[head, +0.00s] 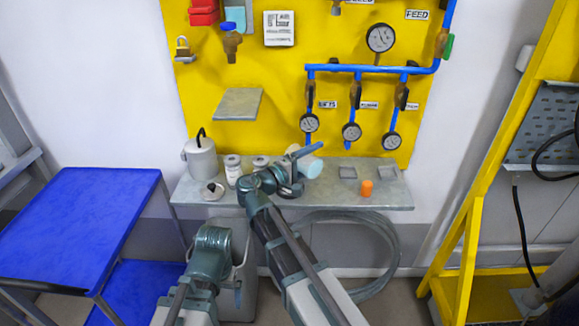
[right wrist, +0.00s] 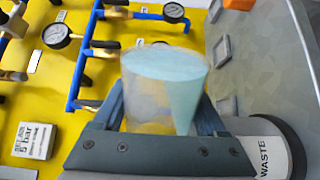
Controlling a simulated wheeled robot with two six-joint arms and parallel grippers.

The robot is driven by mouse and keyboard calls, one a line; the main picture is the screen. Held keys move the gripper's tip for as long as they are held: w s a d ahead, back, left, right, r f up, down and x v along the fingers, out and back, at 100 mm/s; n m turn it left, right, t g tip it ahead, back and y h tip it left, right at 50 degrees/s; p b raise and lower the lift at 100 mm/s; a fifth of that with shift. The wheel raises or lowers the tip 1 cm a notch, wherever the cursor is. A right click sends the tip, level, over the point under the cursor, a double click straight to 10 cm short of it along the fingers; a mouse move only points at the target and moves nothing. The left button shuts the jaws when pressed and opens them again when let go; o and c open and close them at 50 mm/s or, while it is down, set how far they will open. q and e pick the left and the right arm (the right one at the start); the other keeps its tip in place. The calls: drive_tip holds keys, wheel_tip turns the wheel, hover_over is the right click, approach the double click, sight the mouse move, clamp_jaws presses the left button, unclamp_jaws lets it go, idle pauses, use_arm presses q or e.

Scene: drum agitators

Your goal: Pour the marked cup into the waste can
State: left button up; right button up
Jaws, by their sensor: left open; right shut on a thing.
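My right gripper (head: 303,160) is shut on a translucent cup (head: 313,168) with pale blue in it, above the shelf. In the right wrist view the cup (right wrist: 165,85) sits between the fingers of my right gripper (right wrist: 165,115); no mark on it is readable. It looks tilted in the head view. A white can lettered WASTE (right wrist: 265,143) shows at the lower right of the wrist view, partly hidden by the gripper. I cannot tell which container it is in the head view.
The grey shelf (head: 330,198) carries a lidded pot (head: 201,158), a labelled jar (head: 233,171), a second jar (head: 260,163) and an orange piece (head: 366,188). The yellow board (head: 290,95) with gauges and blue pipes rises behind. A blue table (head: 75,225) stands left.

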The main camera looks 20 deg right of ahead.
drive_tip(key=shift+r+n, duration=0.1)
drive_tip(key=shift+n, duration=0.2)
drive_tip(key=m, duration=0.1)
drive_tip(key=s+f+m+b, duration=0.1)
drive_tip(key=m, duration=0.1)
drive_tip(key=d+m, duration=0.1)
drive_tip(key=m, duration=0.1)
drive_tip(key=shift+s+f, duration=0.35)
drive_tip(key=shift+s, duration=0.05)
